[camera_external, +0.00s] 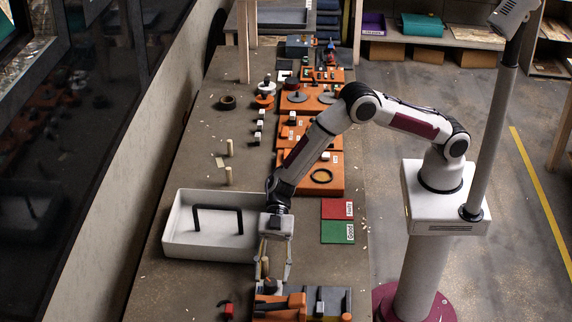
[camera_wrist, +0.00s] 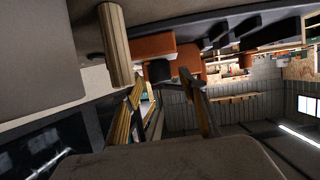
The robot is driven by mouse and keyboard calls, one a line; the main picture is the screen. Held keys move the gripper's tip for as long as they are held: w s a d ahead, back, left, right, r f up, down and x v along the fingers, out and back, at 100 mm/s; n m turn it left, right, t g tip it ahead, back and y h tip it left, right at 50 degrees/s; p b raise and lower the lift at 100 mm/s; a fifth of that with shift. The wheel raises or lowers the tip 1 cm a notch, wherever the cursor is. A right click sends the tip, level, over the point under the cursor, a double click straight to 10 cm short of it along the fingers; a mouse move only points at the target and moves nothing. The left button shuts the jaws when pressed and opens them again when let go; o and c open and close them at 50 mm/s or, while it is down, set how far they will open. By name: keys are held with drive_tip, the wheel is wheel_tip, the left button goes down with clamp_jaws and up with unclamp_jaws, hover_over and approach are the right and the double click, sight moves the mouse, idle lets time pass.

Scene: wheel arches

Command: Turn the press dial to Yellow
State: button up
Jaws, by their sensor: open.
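My gripper (camera_external: 274,278) is at the front of the bench, pointing down beside an orange and grey fixture (camera_external: 297,309). Its two fingers are apart. A light wooden peg (camera_external: 265,267) shows at the left finger; a wooden cylinder (camera_wrist: 116,48) also shows beside the left finger in the wrist view. In the wrist view my gripper (camera_wrist: 162,78) has its fingers spread, with nothing clearly held between them. I cannot make out the press dial or any yellow mark for certain; the fixture is partly cut off by the picture's lower edge, and the fingers cover part of it.
A white tray (camera_external: 180,247) with a black handle-shaped bar (camera_external: 217,208) stands left of my gripper. Red (camera_external: 337,208) and green (camera_external: 337,232) labelled plates lie to the right. Orange fixtures (camera_external: 322,182) line the bench behind. A small red part (camera_external: 227,311) lies at the front left.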

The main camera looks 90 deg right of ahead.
sight(270, 281)
drive_tip(key=shift+x, duration=1.7)
drive_tip(key=shift+d, duration=0.1)
drive_tip(key=c, duration=1.1)
